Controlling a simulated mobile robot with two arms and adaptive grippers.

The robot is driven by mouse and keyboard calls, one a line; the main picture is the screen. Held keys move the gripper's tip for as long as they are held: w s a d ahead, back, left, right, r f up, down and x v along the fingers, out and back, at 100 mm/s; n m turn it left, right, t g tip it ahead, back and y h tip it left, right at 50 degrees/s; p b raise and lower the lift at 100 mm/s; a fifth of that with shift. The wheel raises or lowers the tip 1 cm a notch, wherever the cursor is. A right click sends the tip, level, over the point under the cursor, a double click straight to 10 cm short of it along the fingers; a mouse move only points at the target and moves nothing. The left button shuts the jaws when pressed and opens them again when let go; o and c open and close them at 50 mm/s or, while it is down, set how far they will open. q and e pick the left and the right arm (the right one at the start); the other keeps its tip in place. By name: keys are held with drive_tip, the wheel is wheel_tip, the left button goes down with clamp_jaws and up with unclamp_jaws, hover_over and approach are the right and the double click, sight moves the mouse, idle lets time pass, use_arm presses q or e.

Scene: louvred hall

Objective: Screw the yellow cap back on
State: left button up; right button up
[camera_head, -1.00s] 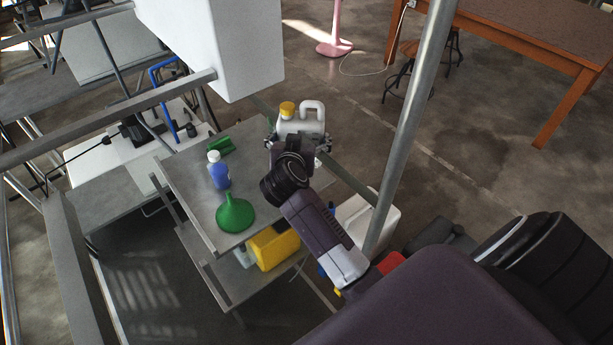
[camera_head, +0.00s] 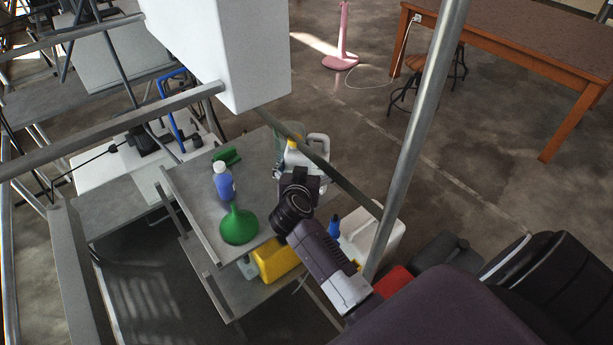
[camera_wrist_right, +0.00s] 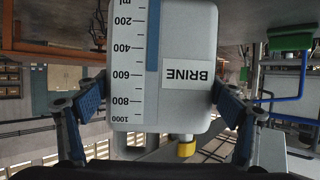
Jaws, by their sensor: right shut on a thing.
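My right gripper (camera_head: 299,180) is shut on a white jug labelled BRINE (camera_head: 318,145), near the right end of the grey cart top. The rail partly covers the jug in the head view. In the right wrist view my fingers (camera_wrist_right: 160,95) press on both sides of the jug (camera_wrist_right: 185,45), which looks upside down there. The yellow cap (camera_head: 292,143) is at the jug's neck; it also shows in the right wrist view (camera_wrist_right: 187,149). I cannot tell how tightly it sits. My left gripper is not in view.
A green funnel (camera_head: 239,228), a blue bottle (camera_head: 224,184) and a green block (camera_head: 228,155) stand on the cart top (camera_head: 196,205). A yellow container (camera_head: 275,262) is below. A metal rail (camera_head: 340,185) and post (camera_head: 419,130) stand close to my right arm.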

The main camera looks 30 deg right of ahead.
drive_tip(key=shift+r, duration=0.15)
drive_tip(key=shift+w+f, duration=0.1)
drive_tip(key=shift+f, duration=1.8)
drive_tip(key=o, duration=2.3)
drive_tip(key=shift+f, duration=0.2)
drive_tip(key=shift+c, duration=0.2)
